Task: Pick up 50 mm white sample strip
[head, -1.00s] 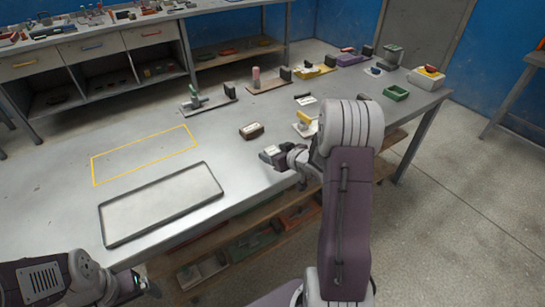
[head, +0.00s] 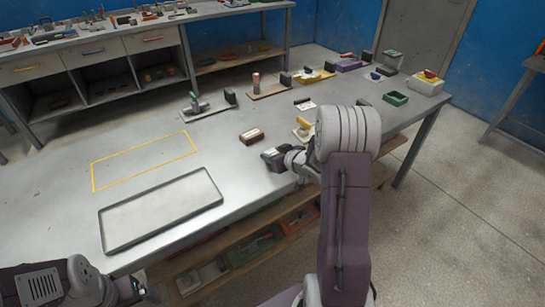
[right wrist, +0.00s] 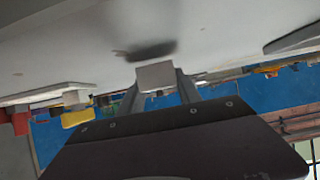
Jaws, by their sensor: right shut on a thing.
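A small whitish piece (right wrist: 156,76), seen nearly end-on, sits between the two fingers of my right gripper (right wrist: 160,88) in the right wrist view; I take it for the white sample strip. Its length cannot be judged. The gripper is shut on it, and a dark shadow lies on the pale table surface close by. In the head view my right gripper (head: 273,159) is low over the table's front edge, right of the shallow tray; the strip cannot be made out there. My left gripper (head: 138,290) is at the bottom left, its fingers unclear.
The shallow tray (head: 110,246) lies on the table's left part, behind it a yellow outlined rectangle (head: 145,160). A brown block with a white label (head: 251,136) stands just behind my right gripper. A yellow-handled tool (head: 303,124) and a green tray (head: 396,98) are farther right.

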